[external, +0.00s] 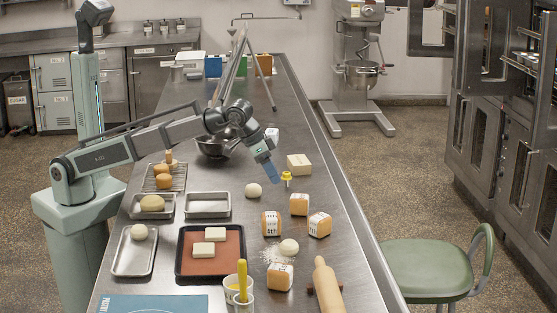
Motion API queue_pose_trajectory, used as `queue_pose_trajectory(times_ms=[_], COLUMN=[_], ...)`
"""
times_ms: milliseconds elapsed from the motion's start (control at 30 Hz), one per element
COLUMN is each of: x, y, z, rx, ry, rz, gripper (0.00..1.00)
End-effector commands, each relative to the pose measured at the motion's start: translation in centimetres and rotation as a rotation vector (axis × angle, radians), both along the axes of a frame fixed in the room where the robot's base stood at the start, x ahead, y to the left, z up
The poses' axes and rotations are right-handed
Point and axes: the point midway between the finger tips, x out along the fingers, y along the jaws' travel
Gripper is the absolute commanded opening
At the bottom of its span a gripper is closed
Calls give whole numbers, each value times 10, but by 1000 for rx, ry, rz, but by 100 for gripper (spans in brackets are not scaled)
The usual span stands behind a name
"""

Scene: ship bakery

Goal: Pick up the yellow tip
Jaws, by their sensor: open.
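The yellow tip (287,176) is a small yellow piece near the middle of the steel table, in front of a pale butter block. My gripper (268,182) points down just left of the yellow tip in the external view. It is open, and nothing shows held in it. A narrow gap shows between the gripper and the tip, but the depth between them is hard to judge.
A dough ball (253,190) is left of my gripper. The butter block (299,164) and orange-and-white packets (299,204) are close to the tip. A metal bowl (214,145) stands behind, a rolling pin (327,287) in front.

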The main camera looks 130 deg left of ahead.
Motion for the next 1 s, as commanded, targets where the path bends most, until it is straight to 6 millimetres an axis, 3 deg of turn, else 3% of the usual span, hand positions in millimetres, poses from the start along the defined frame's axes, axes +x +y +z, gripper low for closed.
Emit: queue_pose_trajectory(times_ms=[33, 200, 400, 633, 767, 1000], x=[-16, -65, -116, -142, -142, -134], y=[23, 89, 142, 167, 172, 184], z=[2, 6, 11, 12, 2, -32], rx=[2, -1, -6, -11, -13, -12], ry=[9, 52, 88, 108, 112, 111], rz=[26, 100, 167, 199, 201, 200], gripper=[60, 60, 60, 60, 60, 60])
